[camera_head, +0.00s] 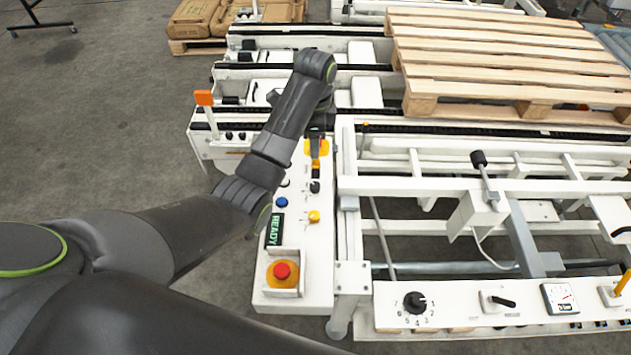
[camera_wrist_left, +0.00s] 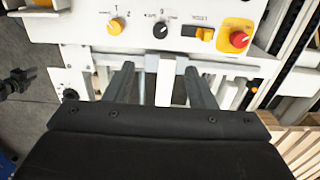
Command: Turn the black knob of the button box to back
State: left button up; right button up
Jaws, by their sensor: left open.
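The button box (camera_head: 300,240) is a white panel left of centre in the head view. Its small black knob (camera_head: 314,187) sits between a yellow knob (camera_head: 314,216) and an orange-black switch (camera_head: 316,166). My right gripper is out of view.
A red stop button (camera_head: 282,271) and a blue button (camera_head: 281,201) are on the box. Another red button (camera_wrist_left: 239,40) shows in the wrist view. An orange flag-like post (camera_head: 204,98) stands left. White conveyor frames and a wooden pallet (camera_head: 500,60) lie right and behind.

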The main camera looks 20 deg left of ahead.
pick_arm(q)
jog(key=b, duration=0.4)
send_over(315, 185)
notch_tip(315, 185, down, 6)
notch_tip(315, 185, down, 11)
jog(key=shift+f, duration=0.2)
jog(key=c, duration=1)
jog(key=shift+o, duration=0.2)
jog(key=shift+p, duration=0.35)
